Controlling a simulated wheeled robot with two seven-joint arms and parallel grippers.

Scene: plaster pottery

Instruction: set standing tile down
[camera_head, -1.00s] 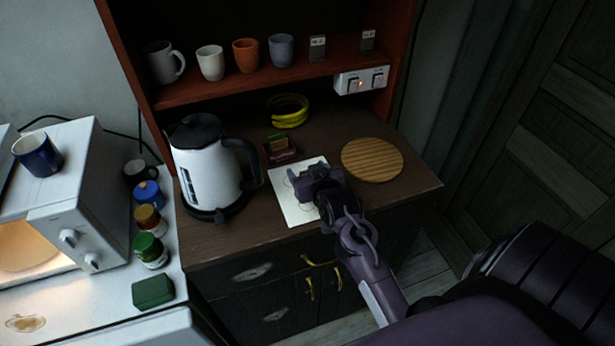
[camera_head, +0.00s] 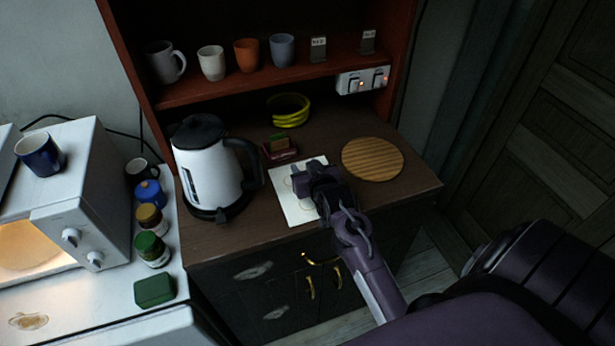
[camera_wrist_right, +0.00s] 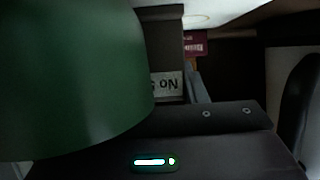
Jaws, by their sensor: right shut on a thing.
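My right gripper (camera_head: 305,180) is low over a white sheet (camera_head: 291,208) with faint circles on the dark wooden counter. It is shut on a grey tile, which shows in the right wrist view (camera_wrist_right: 163,45) with a white label reading "No" upside down. The gripper hides most of the tile in the head view, and I cannot tell whether its lower edge touches the sheet. Two similar labelled tiles, one left (camera_head: 318,50) and one right (camera_head: 368,41), stand on the red shelf. My left gripper is not in view.
A white kettle (camera_head: 205,170) stands left of the sheet, and a round wooden board (camera_head: 372,158) lies to its right. A small dark red box (camera_head: 279,151) and yellow rings (camera_head: 288,110) are behind. A large dark green rounded surface (camera_wrist_right: 70,80) fills the wrist view's left; I cannot identify it.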

